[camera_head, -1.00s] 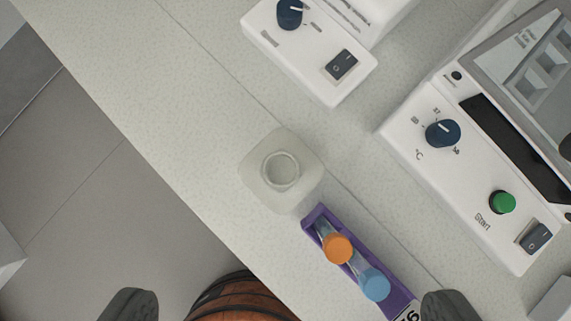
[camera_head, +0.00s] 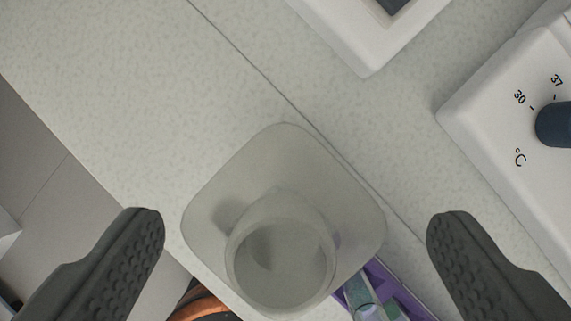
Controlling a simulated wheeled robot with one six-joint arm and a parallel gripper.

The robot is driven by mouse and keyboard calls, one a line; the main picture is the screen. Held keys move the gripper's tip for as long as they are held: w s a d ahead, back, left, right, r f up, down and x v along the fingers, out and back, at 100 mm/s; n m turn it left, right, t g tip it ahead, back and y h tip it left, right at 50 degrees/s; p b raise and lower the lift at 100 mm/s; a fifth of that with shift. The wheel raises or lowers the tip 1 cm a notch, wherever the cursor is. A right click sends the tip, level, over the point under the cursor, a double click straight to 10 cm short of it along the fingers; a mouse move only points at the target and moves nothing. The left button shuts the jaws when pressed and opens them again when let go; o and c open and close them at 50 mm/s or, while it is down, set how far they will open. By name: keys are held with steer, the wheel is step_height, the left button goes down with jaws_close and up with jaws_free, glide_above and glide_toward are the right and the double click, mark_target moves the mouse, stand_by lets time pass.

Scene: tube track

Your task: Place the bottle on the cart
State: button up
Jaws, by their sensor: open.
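The bottle (camera_head: 285,185) is translucent, pale grey and square-bodied, with a round open neck. It stands upright on the speckled bench and is seen from above in the head camera view. My gripper (camera_head: 297,228) is open, with one dark padded finger to the left of the bottle and the other to the right. Both fingers are apart from the bottle, with gaps on either side. I cannot identify a cart in this view.
A white device with a dial (camera_head: 520,110) stands at right, and another white device (camera_head: 370,35) at the top. The bench (camera_head: 130,90) is clear at upper left; its edge and the floor lie at left.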

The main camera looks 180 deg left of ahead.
steer(key=shift+x, duration=2.4)
steer(key=shift+a, duration=0.2)
steer(key=c, duration=1.1)
